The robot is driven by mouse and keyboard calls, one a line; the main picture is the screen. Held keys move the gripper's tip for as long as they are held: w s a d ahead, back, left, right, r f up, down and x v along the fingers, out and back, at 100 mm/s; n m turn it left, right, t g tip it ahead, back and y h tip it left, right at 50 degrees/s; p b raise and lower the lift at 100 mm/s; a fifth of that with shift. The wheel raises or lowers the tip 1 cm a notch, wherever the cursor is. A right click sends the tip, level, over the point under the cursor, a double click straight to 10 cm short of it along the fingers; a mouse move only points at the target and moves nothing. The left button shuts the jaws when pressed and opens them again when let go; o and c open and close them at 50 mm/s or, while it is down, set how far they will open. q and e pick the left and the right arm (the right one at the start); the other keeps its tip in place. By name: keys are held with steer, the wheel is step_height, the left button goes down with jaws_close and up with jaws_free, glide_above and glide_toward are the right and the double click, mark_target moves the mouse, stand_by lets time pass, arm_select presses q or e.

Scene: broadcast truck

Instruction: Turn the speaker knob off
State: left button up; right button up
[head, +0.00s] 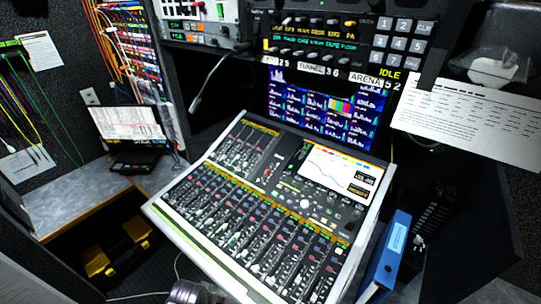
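The speaker knob cannot be picked out for certain. A black intercom panel (318,36) at the top centre carries rows of small dark knobs and green and yellow lit labels. The lettering is too small to tell which knob is the speaker's. Neither of my grippers can be made out in the head view.
A large mixing console (262,205) fills the middle below a monitor (322,108). A gooseneck microphone (212,75) curves in front of the rack. A paper sheet (470,118) hangs at right, a blue binder (388,255) stands below, and a laptop (128,123) sits at left.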

arm_select(q)
steer(key=s+a+f+b, duration=0.1)
steer(key=s+f, duration=0.4)
steer(key=f, duration=0.5)
steer(key=s+f+g, duration=0.1)
steer(key=s+f, duration=0.3)
steer(key=f, duration=0.7)
steer(key=s+a+f+b, duration=0.1)
steer(key=s+f, duration=0.4)
steer(key=f, duration=0.5)
steer(key=s+a+f, duration=0.1)
steer(key=s+f, duration=0.3)
steer(key=s, duration=0.2)
steer(key=s+a+f+g+b, duration=0.1)
steer(key=s+f, duration=0.3)
steer(key=s, duration=0.2)
steer(key=shift+s+a, duration=0.25)
steer(key=shift+s, duration=0.05)
